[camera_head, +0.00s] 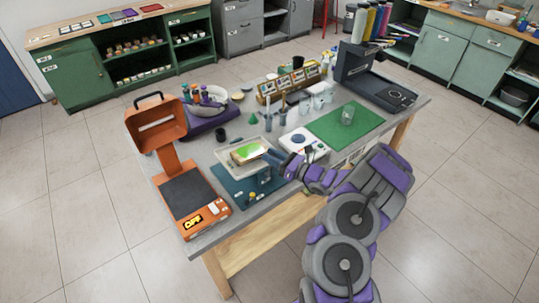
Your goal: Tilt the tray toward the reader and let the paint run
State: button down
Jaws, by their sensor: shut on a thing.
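A small pale tray (231,159) with a patch of bright green paint (252,149) is near the middle of the grey table. My gripper (272,157) is at the right side of the tray and is shut on its edge. The fingertips are small and partly hidden, and I cannot tell how far the tray is tilted. An orange device (158,128) with a dark flat bed and a raised hood stands left of the tray. I cannot tell whether it is the reader.
A green mat (335,129) bears a clear cup (348,115). A dark machine (378,82) stands at the back right. Floor around the table is clear.

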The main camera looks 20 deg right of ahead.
jog(key=shift+w+d, duration=0.1)
jog(key=shift+d, duration=0.15)
jog(key=c, duration=0.9)
grip_release()
jog(key=p+v, duration=0.2)
jog(key=v, duration=1.5)
jog(key=shift+d+f+p, duration=0.15)
jog(key=shift+f+p, duration=0.15)
jog(key=shift+f, duration=0.05)
